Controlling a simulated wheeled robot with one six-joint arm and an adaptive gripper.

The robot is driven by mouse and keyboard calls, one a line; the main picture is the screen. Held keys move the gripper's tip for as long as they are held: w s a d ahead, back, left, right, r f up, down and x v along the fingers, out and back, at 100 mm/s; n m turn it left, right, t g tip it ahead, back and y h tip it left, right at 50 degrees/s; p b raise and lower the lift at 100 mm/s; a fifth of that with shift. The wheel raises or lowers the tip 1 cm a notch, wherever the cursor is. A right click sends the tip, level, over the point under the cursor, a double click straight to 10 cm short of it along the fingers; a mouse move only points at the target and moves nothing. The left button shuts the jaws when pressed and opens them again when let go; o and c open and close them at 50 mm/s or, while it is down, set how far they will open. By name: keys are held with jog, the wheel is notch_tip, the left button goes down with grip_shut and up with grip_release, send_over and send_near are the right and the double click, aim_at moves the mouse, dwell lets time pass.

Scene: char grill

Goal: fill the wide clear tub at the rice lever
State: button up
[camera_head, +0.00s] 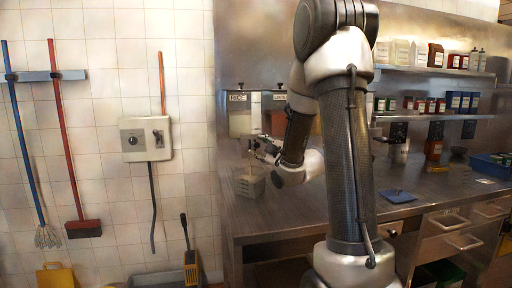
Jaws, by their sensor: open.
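The clear tub (250,187) is a small, pale see-through container on the left end of the steel counter. It stands upright below a wall dispenser (239,122) whose label seems to read rice. My gripper (258,152) is open, close in front of the dispenser and above the tub, with a visible gap down to it. The rice lever is too small and too covered by my gripper to make out. I cannot tell whether the fingers touch it. How much is in the tub is unclear.
A second dispenser (279,98) is partly hidden behind my arm. The steel counter (300,212) is clear near the tub. A blue flat item (397,196) and a blue bin (490,165) lie farther right. Shelves hold boxes and cans (436,54).

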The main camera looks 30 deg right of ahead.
jog(key=w, duration=0.4)
jog(key=shift+w, duration=0.15)
grip_shut()
